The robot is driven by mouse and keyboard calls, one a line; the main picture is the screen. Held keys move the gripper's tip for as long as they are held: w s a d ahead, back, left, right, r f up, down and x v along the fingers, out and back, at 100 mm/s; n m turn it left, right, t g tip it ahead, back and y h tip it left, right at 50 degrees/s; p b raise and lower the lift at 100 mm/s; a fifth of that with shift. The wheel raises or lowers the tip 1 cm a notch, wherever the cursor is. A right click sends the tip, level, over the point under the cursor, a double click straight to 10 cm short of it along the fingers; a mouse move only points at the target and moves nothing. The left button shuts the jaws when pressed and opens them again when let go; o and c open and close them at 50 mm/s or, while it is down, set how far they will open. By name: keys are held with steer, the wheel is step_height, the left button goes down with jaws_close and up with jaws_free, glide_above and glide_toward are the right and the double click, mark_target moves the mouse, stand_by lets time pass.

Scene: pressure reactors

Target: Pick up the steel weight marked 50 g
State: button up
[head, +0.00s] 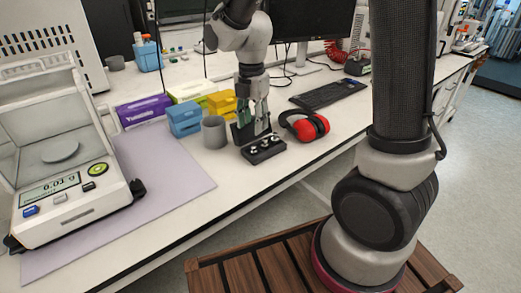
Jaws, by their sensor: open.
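A low black block (265,155) sits near the front edge of the white bench, with several small shiny steel weights on it. Their markings are too small to read, so I cannot tell which one is 50 g. My gripper (252,120) points down just behind the block as seen here, with its fingers apart. I see nothing held between them. Black and green parts show around the fingers, and I cannot tell their exact outline or how high the fingertips are above the bench.
A grey cup (214,132) stands close left of the gripper, with blue boxes (184,118) and yellow boxes (222,102) behind. Red earmuffs (305,125) lie close right. A balance (65,160) stands on a lilac mat (165,185) at left. A keyboard (328,93) lies further back.

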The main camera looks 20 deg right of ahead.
mark_target(254, 146)
steer(key=shift+f+n, duration=0.3)
steer(key=shift+f, duration=0.25)
steer(key=f, duration=0.6)
steer(key=shift+s+f, duration=0.25)
steer(key=shift+f, duration=0.1)
jaws_close()
